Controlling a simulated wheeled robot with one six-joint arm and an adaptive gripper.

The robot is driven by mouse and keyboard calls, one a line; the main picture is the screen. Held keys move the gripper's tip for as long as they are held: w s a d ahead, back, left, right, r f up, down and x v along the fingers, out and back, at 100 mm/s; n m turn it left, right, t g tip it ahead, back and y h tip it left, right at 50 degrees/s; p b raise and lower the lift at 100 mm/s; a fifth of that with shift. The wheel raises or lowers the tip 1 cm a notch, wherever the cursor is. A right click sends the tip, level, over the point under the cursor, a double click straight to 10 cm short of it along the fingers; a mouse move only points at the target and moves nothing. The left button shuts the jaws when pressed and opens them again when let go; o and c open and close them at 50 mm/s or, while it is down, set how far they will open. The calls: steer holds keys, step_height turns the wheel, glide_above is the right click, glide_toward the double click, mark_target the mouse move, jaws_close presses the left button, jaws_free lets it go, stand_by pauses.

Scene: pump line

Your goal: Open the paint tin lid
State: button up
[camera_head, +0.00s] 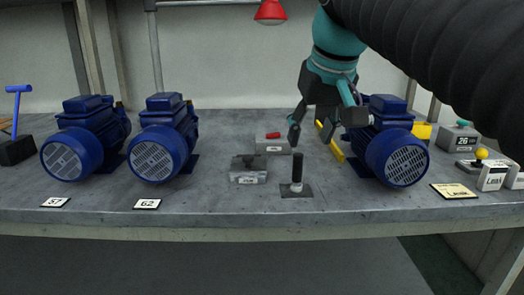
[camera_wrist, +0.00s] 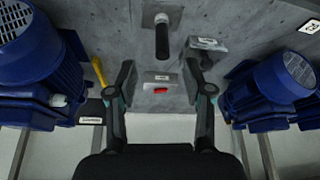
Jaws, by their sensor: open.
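I see no paint tin or lid that I can make out in either view. My gripper (camera_head: 323,128) is open and empty, above the bench right of centre, left of the rightmost blue motor (camera_head: 397,150). In the wrist view its two fingers (camera_wrist: 158,84) stand wide apart. Between and beyond them are a grey box with a red button (camera_wrist: 158,77) and an upright black handle (camera_wrist: 162,42) on a plate. The handle also shows in the head view (camera_head: 297,170), in front of my gripper.
Two blue motors, one (camera_head: 165,140) beside the other (camera_head: 85,140), stand at left behind labels 62 and 57. A grey block (camera_head: 248,174) sits mid-bench. Small boxes (camera_head: 491,175) crowd the right end. The front edge is mostly clear.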

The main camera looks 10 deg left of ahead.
steer(key=n, duration=0.2)
glide_toward(248, 156)
step_height(248, 156, up, 5)
steer(key=s+d, duration=0.1)
steer(key=d, duration=0.2)
steer(key=a, duration=0.1)
steer(key=shift+g+y, duration=0.3)
steer(key=b+x, duration=0.4)
steer(key=x, duration=0.9)
steer(key=shift+a+f, duration=0.2)
steer(key=shift+f, duration=0.15)
jaws_close()
steer(key=shift+s, duration=0.1)
